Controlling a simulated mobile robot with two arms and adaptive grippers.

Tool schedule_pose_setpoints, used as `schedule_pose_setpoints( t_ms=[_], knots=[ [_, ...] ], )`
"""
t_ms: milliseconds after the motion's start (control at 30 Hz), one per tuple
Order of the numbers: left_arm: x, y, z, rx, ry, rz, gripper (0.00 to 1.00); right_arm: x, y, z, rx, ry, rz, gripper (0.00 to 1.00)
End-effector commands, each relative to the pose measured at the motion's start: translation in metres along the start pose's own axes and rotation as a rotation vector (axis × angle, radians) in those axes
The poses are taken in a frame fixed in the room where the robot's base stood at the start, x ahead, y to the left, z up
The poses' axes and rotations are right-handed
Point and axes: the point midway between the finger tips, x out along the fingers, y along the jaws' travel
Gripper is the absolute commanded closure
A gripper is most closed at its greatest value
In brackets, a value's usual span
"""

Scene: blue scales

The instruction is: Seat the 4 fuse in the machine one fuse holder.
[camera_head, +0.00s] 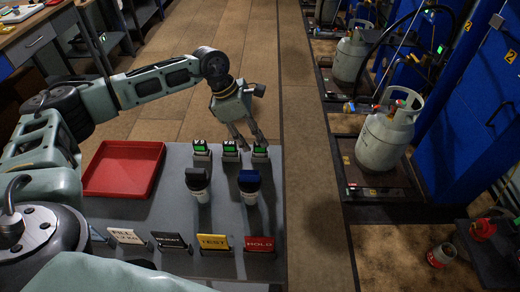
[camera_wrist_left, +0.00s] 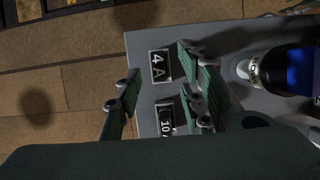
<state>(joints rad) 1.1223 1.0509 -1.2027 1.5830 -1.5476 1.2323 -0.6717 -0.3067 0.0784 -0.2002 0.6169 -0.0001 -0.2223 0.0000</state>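Three small fuses with green faces stand in a row at the far edge of the grey table (camera_head: 225,215). The one at the right end (camera_head: 260,149) is beside the 4 A label (camera_wrist_left: 160,66) in the left wrist view; the 10 A label (camera_wrist_left: 166,120) is beside it. My left gripper (camera_head: 252,137) points down over the right end of the row. In the left wrist view its fingers (camera_wrist_left: 160,88) are apart, with the labels showing between them and nothing held. I cannot identify the machine one fuse holder. My right gripper is not in view.
A red tray (camera_head: 124,168) lies at the table's left. A black-capped device (camera_head: 198,184) and a blue-capped one (camera_head: 249,186) stand in front of the fuses. Several label plates line the near edge. Gas cylinders (camera_head: 386,140) and blue cabinets (camera_head: 480,100) stand at the right.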

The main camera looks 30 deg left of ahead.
Motion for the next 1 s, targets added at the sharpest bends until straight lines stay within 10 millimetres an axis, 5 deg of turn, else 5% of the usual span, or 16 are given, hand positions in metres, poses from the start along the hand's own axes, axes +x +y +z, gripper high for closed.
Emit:
schedule_pose_setpoints(
  t_ms=[300, 567, 1000],
  knots=[
    [0.041, 0.001, -0.003, -0.001, 0.001, -0.001, 0.64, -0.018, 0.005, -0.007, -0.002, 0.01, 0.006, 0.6],
    [0.044, 0.001, -0.004, -0.002, 0.0, 0.001, 0.64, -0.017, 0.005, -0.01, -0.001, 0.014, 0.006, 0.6],
    [0.043, 0.002, -0.004, -0.002, 0.0, 0.001, 1.0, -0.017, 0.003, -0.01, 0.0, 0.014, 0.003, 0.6]
  ],
)
